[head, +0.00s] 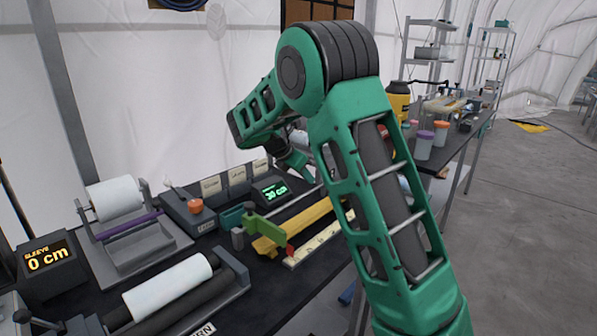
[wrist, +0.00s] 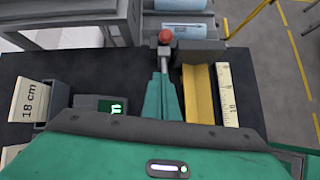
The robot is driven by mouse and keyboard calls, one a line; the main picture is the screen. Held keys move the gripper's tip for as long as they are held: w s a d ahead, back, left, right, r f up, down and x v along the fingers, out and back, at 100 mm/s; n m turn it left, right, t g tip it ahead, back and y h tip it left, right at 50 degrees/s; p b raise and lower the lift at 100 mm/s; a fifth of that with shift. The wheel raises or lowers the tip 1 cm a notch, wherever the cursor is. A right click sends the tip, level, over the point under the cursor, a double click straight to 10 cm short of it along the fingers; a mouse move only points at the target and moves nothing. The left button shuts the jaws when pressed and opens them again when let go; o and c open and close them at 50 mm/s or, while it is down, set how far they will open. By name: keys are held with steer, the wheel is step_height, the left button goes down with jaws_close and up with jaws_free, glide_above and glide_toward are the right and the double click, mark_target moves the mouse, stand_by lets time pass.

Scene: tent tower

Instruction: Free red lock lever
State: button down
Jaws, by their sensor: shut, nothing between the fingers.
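In the head view, a small red lever-like piece (head: 290,250) sits by the yellow-green slide (head: 264,226), at the near end of the yellow channel (head: 305,225). In the wrist view, a red knob (wrist: 165,37) tops a short grey stem beyond my fingertips. I cannot tell whether it is the same part. My gripper (head: 304,175) is over the bench behind the slide, partly hidden by my arm. Its narrow green fingers (wrist: 163,82) are shut and empty, pointing toward the knob; contact with it cannot be made out.
The yellow channel (wrist: 200,95) and a ruler (wrist: 228,95) lie right of my fingers. A green-lit display (head: 270,190) and upright cards (head: 237,174) stand behind the slide. White rolls (head: 170,285) occupy the left bench. Several jars stand on the bench at right.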

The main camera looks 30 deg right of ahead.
steer(key=shift+w+d+r, duration=0.1)
steer(key=shift+d+r, duration=0.1)
steer(key=shift+d, duration=0.5)
steer(key=shift+w+d+r, duration=0.15)
steer(key=shift+d+r, duration=0.05)
steer(key=shift+d, duration=0.45)
steer(key=shift+w+d+r, duration=0.1)
steer(key=shift+d+r, duration=0.1)
steer(key=shift+d, duration=0.5)
steer(key=shift+w+d+r+y, duration=0.1)
steer(key=shift+d+r+y, duration=0.1)
steer(key=shift+y, duration=0.1)
